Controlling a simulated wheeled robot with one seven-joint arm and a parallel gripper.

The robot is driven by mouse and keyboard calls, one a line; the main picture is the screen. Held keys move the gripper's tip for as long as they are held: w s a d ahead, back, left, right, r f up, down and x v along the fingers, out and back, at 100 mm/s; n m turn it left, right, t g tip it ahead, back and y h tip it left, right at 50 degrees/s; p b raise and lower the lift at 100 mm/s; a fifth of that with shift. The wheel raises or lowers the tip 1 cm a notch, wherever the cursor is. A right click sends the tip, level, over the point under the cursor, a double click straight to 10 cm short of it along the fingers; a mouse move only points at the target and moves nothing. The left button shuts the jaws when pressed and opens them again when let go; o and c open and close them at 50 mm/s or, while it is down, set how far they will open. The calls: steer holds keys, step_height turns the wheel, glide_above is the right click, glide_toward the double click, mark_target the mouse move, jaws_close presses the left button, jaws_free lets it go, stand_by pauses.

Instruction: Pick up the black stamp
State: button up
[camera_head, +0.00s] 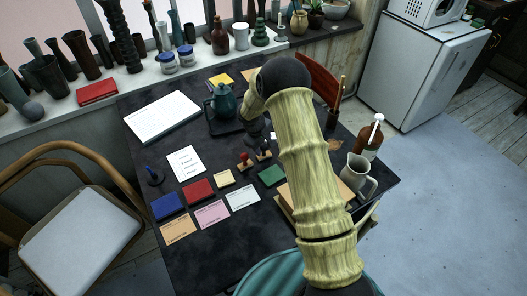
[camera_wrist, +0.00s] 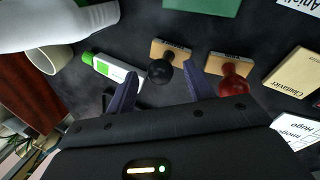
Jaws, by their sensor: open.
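The black stamp (camera_wrist: 160,71) has a round black knob on a wooden block and stands on the dark table. It also shows in the head view (camera_head: 263,155), partly covered by my gripper. My gripper (camera_wrist: 160,92) is open, its two dark fingers pointing at the table. The black knob appears between the fingertips in the wrist view, slightly beyond them, and nothing is held. Whether the fingers touch it cannot be told. A red stamp (camera_wrist: 231,80) with a similar wooden block stands to the right, close to the right finger.
A white and green object (camera_wrist: 110,68) lies left of the black stamp. Red (camera_head: 199,190), blue (camera_head: 168,206) and green (camera_head: 271,175) pads and several cards lie nearby. A teapot (camera_head: 224,103) stands behind; a pitcher (camera_head: 356,171) and a brown bottle (camera_head: 370,141) stand at the right.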

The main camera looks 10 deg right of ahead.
steer(key=shift+w+d+f, duration=0.15)
steer(key=shift+f, duration=0.3)
steer(key=shift+d+f, duration=0.1)
steer(key=shift+d, duration=0.05)
steer(key=shift+a, duration=0.3)
steer(key=shift+s, duration=0.2)
steer(key=shift+c, duration=0.4)
steer(key=shift+d, duration=0.15)
steer(key=c, duration=1)
